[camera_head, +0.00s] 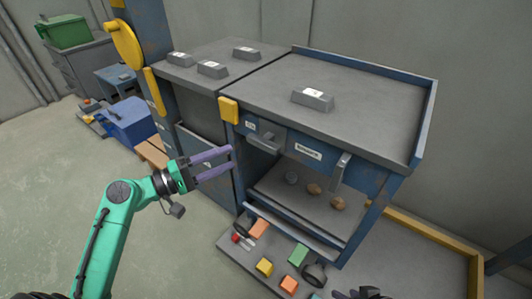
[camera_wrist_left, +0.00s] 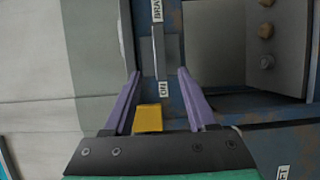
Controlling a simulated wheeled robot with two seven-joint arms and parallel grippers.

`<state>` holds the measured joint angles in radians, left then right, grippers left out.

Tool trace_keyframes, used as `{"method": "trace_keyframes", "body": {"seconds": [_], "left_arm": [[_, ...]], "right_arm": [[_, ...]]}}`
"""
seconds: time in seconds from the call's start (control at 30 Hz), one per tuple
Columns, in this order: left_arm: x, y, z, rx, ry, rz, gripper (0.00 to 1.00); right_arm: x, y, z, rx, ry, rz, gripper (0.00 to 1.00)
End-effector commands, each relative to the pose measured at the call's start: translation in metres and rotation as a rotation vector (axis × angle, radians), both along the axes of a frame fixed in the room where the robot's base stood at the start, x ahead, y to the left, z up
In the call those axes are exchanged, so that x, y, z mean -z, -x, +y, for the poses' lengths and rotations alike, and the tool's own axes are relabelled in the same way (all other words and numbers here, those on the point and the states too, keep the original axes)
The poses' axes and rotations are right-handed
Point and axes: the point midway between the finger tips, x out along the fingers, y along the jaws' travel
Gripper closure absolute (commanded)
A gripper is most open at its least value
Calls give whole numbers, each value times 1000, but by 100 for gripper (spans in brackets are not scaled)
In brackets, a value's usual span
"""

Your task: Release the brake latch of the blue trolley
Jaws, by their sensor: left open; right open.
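The blue trolley (camera_head: 385,185) has a grey top. The brake latch (camera_head: 264,143), a grey lever on its front edge, sits between an ON label and a longer label. In the left wrist view the latch (camera_wrist_left: 158,48) lies between the ON and partly cut-off BRAKE labels. It appears beyond my left fingertips, lined up with the gap between them. My left gripper (camera_head: 231,161) is open and empty, left of the latch and apart from it; it also shows in the wrist view (camera_wrist_left: 159,74). My right gripper (camera_head: 358,293) is mostly cut off at the bottom edge.
A yellow block (camera_head: 229,110) is on the trolley's corner, close to the left gripper. A second grey handle (camera_head: 341,171) hangs further right. Round lumps (camera_head: 314,189) sit on the open shelf. Coloured blocks (camera_head: 264,267) lie on a low grey surface below.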

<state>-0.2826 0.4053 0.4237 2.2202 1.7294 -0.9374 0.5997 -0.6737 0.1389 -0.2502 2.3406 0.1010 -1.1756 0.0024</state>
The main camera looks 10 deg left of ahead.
Motion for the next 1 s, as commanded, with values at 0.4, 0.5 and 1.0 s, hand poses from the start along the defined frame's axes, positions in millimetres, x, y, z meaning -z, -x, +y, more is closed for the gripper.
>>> {"method": "trace_keyframes", "body": {"seconds": [0.4, 0.5, 1.0], "left_arm": [[-1, -75, -72, -2, 3, -1, 43], [0, -82, -79, -3, 0, -1, 43], [1, -84, -80, -3, -1, 1, 100]], "right_arm": [[1, -1, 1, 0, -2, -5, 50], [1, -1, 1, 0, -4, -7, 50], [2, -1, 1, 0, -5, -9, 50]]}}
